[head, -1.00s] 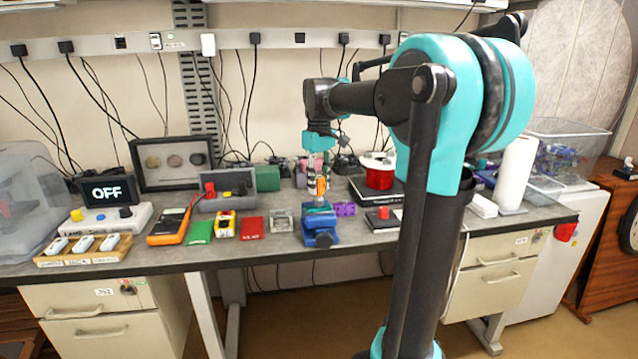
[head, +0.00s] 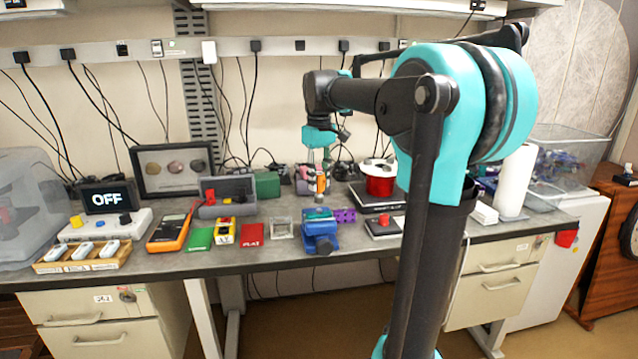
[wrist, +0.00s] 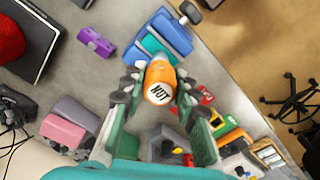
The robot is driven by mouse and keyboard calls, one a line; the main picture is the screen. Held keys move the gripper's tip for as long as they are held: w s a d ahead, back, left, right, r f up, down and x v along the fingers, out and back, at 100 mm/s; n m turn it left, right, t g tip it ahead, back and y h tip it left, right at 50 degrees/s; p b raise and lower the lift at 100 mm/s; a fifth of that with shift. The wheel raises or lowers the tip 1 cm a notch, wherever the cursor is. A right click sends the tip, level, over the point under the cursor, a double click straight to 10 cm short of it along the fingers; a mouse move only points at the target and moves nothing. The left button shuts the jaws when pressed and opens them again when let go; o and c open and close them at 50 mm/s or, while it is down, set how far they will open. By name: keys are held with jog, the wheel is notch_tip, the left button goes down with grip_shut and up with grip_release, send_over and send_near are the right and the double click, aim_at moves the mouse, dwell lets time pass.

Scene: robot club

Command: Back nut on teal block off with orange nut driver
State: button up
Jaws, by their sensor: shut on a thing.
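My gripper (head: 322,176) is shut on the orange nut driver (head: 321,184). In the wrist view, the driver's round orange end marked NUT (wrist: 160,83) sits between the fingers (wrist: 152,92). The blue vise (head: 320,234) stands near the front edge of the bench, with the teal block (head: 318,213) at its top. In the head view the driver hangs above and apart from the block. The wrist view also shows the vise (wrist: 170,33) and teal block (wrist: 151,46) beyond the driver. The nut is too small or hidden to make out.
A purple bracket (head: 345,215) lies right of the vise. A clear small box (head: 282,229), red card (head: 252,235) and green card (head: 199,238) lie to its left. A red spool (head: 380,182) on a black device stands behind right, and a black box with a red button (head: 384,226) lies right.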

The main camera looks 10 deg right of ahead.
jog(key=shift+r, duration=1.95)
